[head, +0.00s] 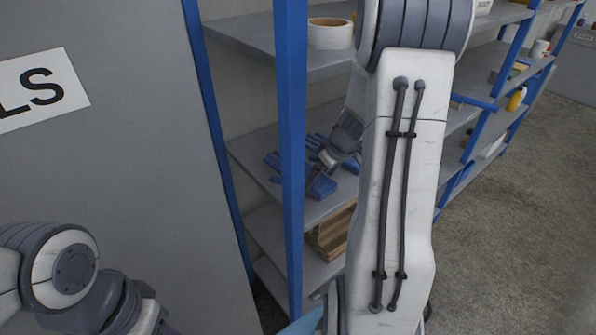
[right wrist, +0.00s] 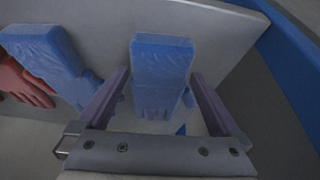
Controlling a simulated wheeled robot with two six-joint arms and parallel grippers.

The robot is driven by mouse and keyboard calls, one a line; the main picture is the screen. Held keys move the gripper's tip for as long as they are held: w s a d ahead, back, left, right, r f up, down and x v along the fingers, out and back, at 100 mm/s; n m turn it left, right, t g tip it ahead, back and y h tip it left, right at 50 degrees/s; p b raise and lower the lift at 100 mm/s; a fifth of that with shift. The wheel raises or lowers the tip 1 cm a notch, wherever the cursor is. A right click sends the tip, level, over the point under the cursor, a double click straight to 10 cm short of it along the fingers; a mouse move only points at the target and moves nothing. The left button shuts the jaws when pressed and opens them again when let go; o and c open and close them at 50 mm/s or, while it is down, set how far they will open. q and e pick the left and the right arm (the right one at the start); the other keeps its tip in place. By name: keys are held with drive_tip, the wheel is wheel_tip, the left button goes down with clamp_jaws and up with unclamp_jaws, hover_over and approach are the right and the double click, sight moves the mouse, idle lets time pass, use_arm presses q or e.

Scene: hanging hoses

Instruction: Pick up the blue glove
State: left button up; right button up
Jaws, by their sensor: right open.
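A blue glove (right wrist: 162,75) lies on a grey shelf board, between the two open fingers of my right gripper (right wrist: 160,78) in the right wrist view. The fingers are on either side of it, and I see no grip on it. In the head view my right gripper (head: 327,162) reaches in over the shelf, with a blue glove (head: 321,186) just below it near the board's front edge. A second blue glove (right wrist: 48,58) lies to the left in the right wrist view. My left gripper is not in view; only part of that arm shows at lower left.
A red glove (right wrist: 22,84) lies at far left in the wrist view. A blue rack post (head: 291,150) stands left of my right arm. A tape roll (head: 330,33) is on the shelf above, brown boxes (head: 330,235) below. A grey cabinet (head: 120,150) stands at left.

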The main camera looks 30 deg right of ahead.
drive_tip(key=shift+x, duration=1)
drive_tip(key=shift+c, duration=0.3)
drive_tip(key=c, duration=1)
drive_tip(key=shift+r, duration=0.15)
